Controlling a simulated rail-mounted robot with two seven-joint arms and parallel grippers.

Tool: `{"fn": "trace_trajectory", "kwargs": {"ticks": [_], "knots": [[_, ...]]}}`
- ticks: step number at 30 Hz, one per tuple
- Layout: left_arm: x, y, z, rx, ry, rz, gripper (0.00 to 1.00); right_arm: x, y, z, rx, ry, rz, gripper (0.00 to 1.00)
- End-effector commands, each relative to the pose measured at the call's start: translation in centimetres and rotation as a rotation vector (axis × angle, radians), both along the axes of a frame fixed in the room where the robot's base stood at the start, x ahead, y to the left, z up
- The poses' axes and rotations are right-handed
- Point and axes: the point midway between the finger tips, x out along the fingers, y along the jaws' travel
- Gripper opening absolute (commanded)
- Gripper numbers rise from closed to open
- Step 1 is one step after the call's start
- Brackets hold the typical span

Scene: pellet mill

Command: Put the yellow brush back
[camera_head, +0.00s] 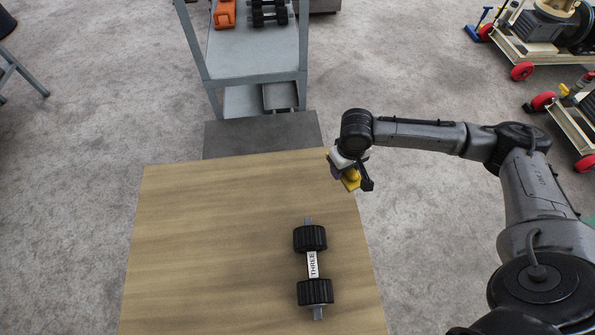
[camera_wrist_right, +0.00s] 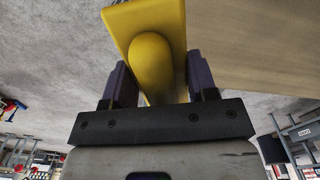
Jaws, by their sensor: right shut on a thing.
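The yellow brush (camera_wrist_right: 152,55) is in my right gripper (camera_wrist_right: 158,85), between its two dark fingers in the right wrist view. In the head view only a small yellow part of the brush (camera_head: 351,181) shows beneath my right gripper (camera_head: 347,172), at the far right corner of the wooden table (camera_head: 215,225). The brush appears held above or just beside that corner; its height is hard to tell. Much of it is hidden by the wrist in the head view. My left gripper is not in view.
A dumbbell roller marked THREE (camera_head: 312,263) lies on the table's right part. The table's left and middle are clear. A grey shelf cart (camera_head: 255,62) with an orange item (camera_head: 224,14) and small dark rollers (camera_head: 268,12) stands behind. Wheeled machines (camera_head: 545,35) stand at far right.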

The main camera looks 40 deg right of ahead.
Motion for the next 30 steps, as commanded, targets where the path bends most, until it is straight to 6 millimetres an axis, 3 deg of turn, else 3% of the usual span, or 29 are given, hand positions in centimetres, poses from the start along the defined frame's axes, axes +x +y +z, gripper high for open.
{"fn": "trace_trajectory", "kwargs": {"ticks": [5, 18, 24, 30], "knots": [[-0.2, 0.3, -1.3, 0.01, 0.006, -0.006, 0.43, 1.5, 0.9, -1.3, 0.003, -0.001, 0.047, 0.05], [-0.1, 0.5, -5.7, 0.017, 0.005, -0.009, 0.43, 8.8, 4.7, -6.2, 0.001, -0.001, 0.049, 0.05], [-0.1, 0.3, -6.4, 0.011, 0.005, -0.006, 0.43, 10.3, 5.4, -6.9, 0.0, 0.0, 0.049, 0.05], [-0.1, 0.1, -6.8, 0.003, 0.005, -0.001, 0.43, 10.4, 5.5, -7.6, -0.001, 0.001, 0.049, 0.05]]}}
